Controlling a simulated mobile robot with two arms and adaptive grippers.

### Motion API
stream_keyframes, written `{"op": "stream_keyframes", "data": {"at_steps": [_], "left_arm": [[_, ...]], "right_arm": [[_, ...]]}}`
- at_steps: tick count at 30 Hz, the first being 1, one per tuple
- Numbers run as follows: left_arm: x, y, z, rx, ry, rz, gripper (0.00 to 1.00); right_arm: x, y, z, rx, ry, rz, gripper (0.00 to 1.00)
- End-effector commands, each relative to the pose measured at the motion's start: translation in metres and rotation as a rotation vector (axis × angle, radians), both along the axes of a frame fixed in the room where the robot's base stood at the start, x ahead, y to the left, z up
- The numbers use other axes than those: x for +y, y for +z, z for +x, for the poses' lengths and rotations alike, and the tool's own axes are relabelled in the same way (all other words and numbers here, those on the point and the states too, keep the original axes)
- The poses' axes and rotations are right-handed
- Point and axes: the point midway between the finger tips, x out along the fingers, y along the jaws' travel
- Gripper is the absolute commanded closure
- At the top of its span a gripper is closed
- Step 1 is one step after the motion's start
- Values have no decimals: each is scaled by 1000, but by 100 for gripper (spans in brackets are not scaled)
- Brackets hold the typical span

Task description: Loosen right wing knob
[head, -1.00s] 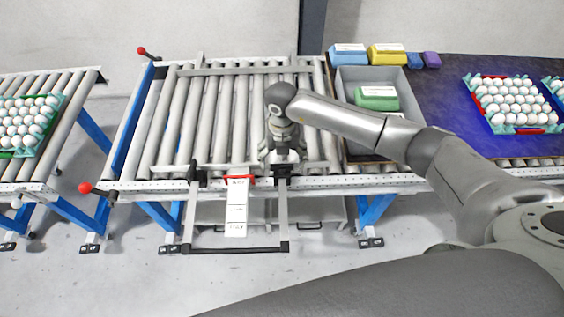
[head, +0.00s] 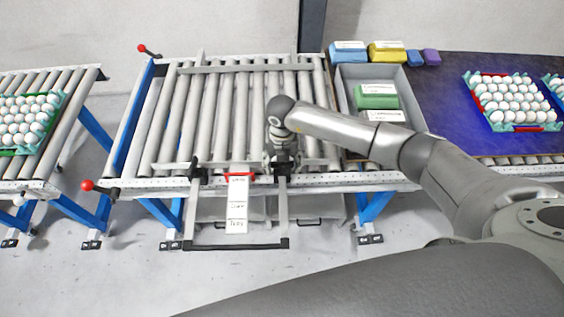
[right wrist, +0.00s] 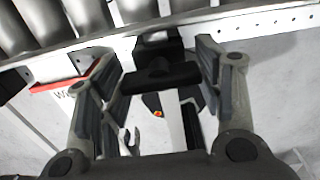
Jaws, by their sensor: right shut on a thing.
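The right wing knob (right wrist: 160,76) is a black bar-shaped handle in the right wrist view, on a black clamp at the conveyor's front rail. My right gripper (right wrist: 162,80) has one finger on each side of it and is shut on it. In the head view my right gripper (head: 281,166) points down at the right-hand clamp and hides the knob. The guide frame (head: 236,246) hangs out in front of the rail, with a black front bar. A similar black clamp (head: 197,174) sits on its left side. My left gripper is not in view.
The roller conveyor (head: 215,110) lies behind the clamps, with red ball-ended levers (head: 87,186) at its left. A labelled strip (head: 237,205) hangs between the frame arms. A grey bin (head: 350,90) stands right, beside a blue belt with an egg tray (head: 485,118).

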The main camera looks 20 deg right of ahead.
Motion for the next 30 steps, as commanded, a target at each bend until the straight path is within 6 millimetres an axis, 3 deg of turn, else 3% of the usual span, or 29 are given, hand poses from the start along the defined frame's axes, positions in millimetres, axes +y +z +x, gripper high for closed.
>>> {"op": "stream_keyframes", "data": {"at_steps": [14, 30], "left_arm": [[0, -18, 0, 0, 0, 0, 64], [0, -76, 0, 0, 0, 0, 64]], "right_arm": [[-1, -3, 1, -2, 132, -1, 63], [0, -5, 1, -4, 624, -1, 63]]}}
